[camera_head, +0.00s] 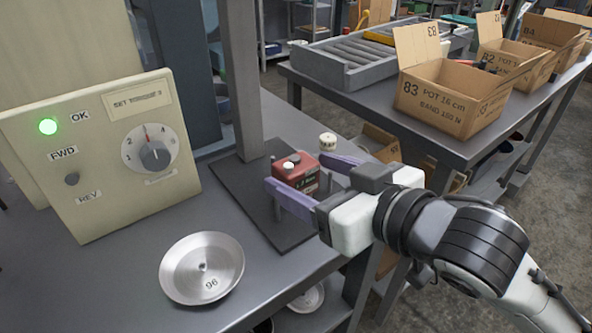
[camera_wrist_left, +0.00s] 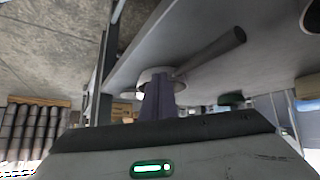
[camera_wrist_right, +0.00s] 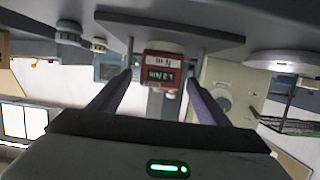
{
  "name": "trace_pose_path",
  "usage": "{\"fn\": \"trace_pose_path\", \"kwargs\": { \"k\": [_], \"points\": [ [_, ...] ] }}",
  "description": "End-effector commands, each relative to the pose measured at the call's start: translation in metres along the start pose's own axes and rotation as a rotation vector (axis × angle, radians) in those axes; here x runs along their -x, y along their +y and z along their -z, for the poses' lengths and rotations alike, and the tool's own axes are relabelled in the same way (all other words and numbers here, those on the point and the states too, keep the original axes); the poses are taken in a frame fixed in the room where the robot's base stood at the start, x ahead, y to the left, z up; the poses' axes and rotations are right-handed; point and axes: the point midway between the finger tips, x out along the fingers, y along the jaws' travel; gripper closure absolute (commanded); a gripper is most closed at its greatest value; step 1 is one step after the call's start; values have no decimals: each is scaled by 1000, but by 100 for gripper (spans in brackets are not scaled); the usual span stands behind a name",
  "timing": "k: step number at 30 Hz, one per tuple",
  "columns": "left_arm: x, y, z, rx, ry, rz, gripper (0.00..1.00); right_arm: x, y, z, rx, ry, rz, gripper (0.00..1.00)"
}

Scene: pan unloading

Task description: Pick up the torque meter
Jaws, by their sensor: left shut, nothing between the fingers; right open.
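The torque meter is a small red box (camera_head: 297,174) with light knobs on top, on a dark plate (camera_head: 228,180) at the foot of a grey post. My right gripper (camera_head: 298,171) is open, its two purple fingers reaching to either side of the meter. In the right wrist view the meter (camera_wrist_right: 163,68) shows its labelled front between the fingertips (camera_wrist_right: 160,79); contact cannot be told. My left gripper (camera_wrist_left: 158,98) is shut and empty in the left wrist view, and out of the head view.
A control panel (camera_head: 100,150) with a lit green OK lamp and a dial stands at left. A metal pan marked 96 (camera_head: 201,268) lies on the near bench. A pale cylinder (camera_head: 327,141) stands behind the meter. Cardboard boxes (camera_head: 440,100) stand on the far-right table.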

Motion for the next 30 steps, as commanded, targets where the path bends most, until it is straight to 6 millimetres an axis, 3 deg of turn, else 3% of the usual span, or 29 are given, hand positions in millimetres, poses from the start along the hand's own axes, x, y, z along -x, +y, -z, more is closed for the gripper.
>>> {"fn": "trace_pose_path", "kwargs": {
  "k": [16, 25, 26, 30],
  "points": [
    [-3, 1, -7, 4, -4, -3, 100, -65, 0, 0, 2, 1, -1, 30],
    [-4, -1, 0, 0, 9, -2, 100, -72, 0, 0, 2, 1, -1, 30],
    [-4, -1, 0, -1, 10, -2, 100, -71, 0, 0, 2, 1, -1, 31],
    [-4, -1, 1, -1, 10, -2, 100, -71, 0, 0, 2, 0, -1, 55]
  ]
}}
